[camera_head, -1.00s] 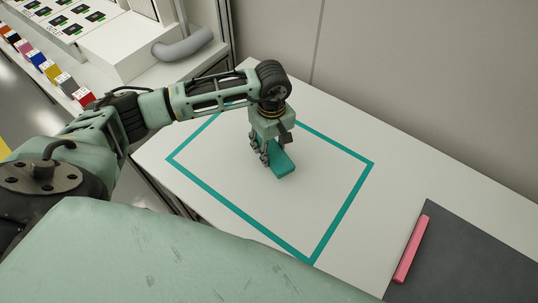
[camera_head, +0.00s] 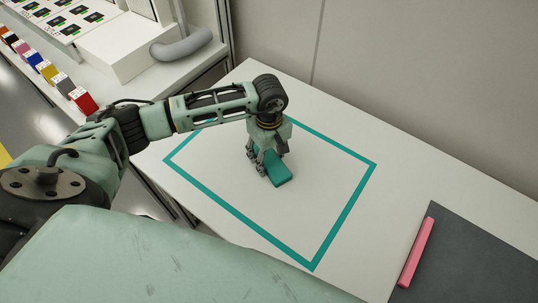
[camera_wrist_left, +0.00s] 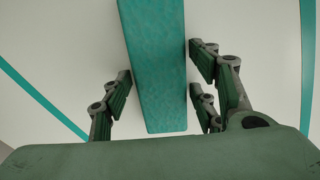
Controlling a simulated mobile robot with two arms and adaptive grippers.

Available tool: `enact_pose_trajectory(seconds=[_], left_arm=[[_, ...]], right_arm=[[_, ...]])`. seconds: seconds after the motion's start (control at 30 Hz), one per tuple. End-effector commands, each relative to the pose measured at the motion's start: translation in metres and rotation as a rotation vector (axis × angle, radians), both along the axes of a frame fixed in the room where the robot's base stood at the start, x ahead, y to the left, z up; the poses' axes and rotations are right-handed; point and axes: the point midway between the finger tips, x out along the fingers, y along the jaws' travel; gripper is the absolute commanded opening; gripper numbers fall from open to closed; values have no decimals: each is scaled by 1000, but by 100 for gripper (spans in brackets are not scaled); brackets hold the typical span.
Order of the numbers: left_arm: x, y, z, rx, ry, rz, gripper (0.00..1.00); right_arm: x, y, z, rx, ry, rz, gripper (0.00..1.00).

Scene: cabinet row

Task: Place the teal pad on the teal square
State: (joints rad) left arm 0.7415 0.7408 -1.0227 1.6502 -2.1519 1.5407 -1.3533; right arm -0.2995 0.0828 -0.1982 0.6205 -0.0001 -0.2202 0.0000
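The teal pad (camera_head: 279,176) is a flat, oblong block on the white table, inside the teal square (camera_head: 341,220), which is an outline on the tabletop. The pad lies towards the outline's far left part, clear of the lines that show. My left gripper (camera_head: 263,166) points down over the pad and hides its far end. In the left wrist view my left gripper (camera_wrist_left: 160,78) has its fingers apart on both sides of the pad (camera_wrist_left: 156,70). A narrow gap shows on the right; the left finger is very close to the edge. My right gripper is not in view.
A pink bar (camera_head: 416,252) lies on a dark mat (camera_head: 470,262) at the right. A grey wall (camera_head: 420,80) stands behind the table (camera_head: 400,185). A bench with a white box (camera_head: 115,45) and coloured blocks (camera_head: 50,73) is at the upper left.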

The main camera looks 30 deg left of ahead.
Motion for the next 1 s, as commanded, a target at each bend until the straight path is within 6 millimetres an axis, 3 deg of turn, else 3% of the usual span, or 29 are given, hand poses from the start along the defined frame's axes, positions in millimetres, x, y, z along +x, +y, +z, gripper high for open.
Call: enact_pose_trajectory(seconds=[0.33,0.5,1.0], left_arm=[[0,0,1,0,0,0,63],[1,0,10,0,-4,0,63],[1,0,108,0,-4,-1,63]], right_arm=[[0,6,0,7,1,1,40],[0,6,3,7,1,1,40],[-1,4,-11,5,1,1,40]])
